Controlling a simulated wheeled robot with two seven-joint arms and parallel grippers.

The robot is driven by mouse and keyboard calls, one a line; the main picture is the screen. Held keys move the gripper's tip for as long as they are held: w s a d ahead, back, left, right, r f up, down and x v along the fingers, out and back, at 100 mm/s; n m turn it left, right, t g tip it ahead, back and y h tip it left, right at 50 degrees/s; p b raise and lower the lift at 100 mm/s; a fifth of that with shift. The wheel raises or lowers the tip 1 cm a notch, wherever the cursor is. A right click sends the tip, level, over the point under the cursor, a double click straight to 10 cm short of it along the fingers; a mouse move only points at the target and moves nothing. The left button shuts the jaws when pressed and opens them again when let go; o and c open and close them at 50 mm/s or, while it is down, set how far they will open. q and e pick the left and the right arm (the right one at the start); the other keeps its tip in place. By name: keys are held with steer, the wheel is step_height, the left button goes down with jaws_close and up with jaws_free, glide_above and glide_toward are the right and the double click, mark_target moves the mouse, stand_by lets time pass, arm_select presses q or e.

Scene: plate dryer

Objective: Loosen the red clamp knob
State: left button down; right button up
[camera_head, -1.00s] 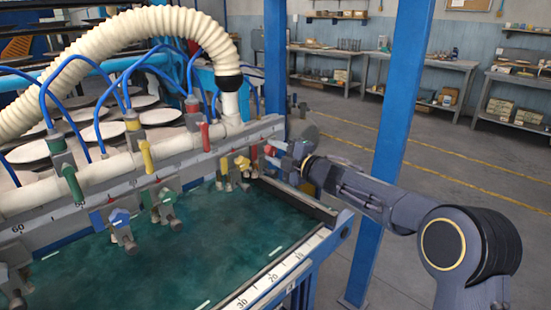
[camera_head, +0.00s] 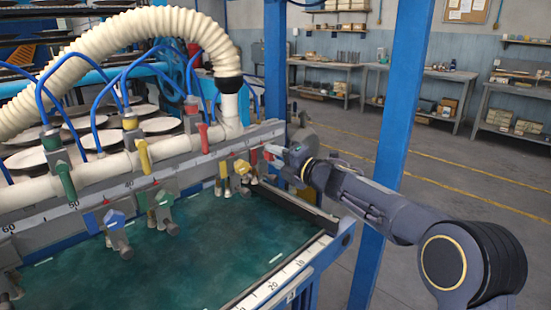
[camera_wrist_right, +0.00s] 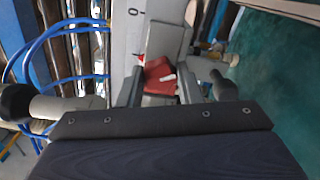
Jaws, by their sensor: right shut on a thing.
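The red clamp knob (camera_wrist_right: 158,76) shows between the two fingers of my right gripper (camera_wrist_right: 158,84) in the right wrist view, with a pale mark on its face. My right gripper is shut on it. In the head view my right gripper (camera_head: 277,153) is at the right end of the grey rail (camera_head: 225,152), and only a small red part (camera_head: 267,156) of the knob shows beside it. The clamp body there is partly hidden by my gripper. My left gripper is not in view.
A yellow-knobbed clamp (camera_head: 242,168) and a blue-knobbed clamp (camera_head: 114,220) sit along the rail to the left. Red, yellow and green valve handles stand above, with blue hoses. A green surface (camera_head: 190,260) lies below, and a blue post (camera_head: 404,100) stands behind my right arm.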

steer(key=o, duration=1)
steer(key=shift+c, duration=0.2)
steer(key=shift+d, duration=0.1)
steer(key=b+v, duration=0.1)
steer(key=v, duration=0.6)
steer(key=shift+s+d, duration=0.25)
steer(key=shift+s, duration=0.1)
